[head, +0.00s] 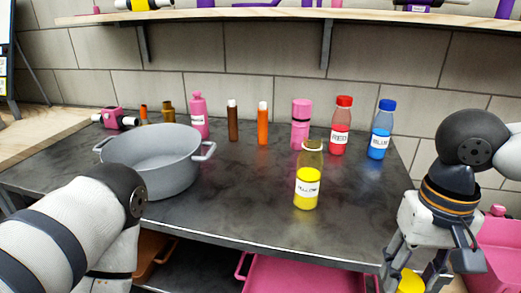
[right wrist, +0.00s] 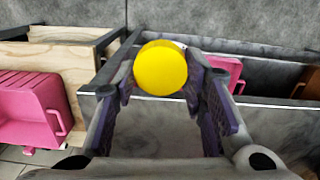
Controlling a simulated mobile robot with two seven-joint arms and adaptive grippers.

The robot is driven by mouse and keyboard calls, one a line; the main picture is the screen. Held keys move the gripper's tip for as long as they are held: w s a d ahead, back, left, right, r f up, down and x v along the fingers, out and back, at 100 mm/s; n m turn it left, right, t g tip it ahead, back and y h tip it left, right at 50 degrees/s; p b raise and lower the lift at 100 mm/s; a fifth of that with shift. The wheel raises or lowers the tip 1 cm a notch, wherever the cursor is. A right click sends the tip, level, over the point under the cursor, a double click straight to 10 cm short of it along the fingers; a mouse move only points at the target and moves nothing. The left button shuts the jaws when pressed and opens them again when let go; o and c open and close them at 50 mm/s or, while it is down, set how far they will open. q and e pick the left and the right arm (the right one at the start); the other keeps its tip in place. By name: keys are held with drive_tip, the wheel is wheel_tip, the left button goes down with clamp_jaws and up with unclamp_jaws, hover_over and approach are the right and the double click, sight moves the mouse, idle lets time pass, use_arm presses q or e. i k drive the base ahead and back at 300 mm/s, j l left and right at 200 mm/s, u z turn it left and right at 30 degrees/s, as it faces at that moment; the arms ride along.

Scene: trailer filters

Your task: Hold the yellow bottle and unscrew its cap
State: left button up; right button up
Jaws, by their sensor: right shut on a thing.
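The yellow bottle (head: 307,182) stands upright near the front of the dark table, with a label, yellow liquid in its lower part and a bare neck without a cap. My right gripper (head: 411,280) is right of the table's front corner, apart from the bottle. It is shut on the round yellow cap (head: 411,284); the cap also shows between the fingers (right wrist: 160,85) in the right wrist view as a yellow disc (right wrist: 160,66). My left arm comes in at the lower left; its gripper is not visible.
A grey pot (head: 152,170) stands left on the table (head: 250,205). Behind the yellow bottle stand a pink container (head: 301,124), a red bottle (head: 340,127) and a blue bottle (head: 380,130). Pink bins (head: 300,277) lie below the table. Table around the yellow bottle is clear.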

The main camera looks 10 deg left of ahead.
sight(310, 161)
drive_tip(key=i+j, duration=0.15)
drive_tip(key=j, duration=0.25)
drive_tip(key=i+j+u, duration=0.15)
drive_tip(key=j, duration=0.2)
drive_tip(key=i+j, duration=0.1)
drive_tip(key=j, duration=0.3)
drive_tip(key=i+u, duration=0.2)
drive_tip(key=i, duration=0.45)
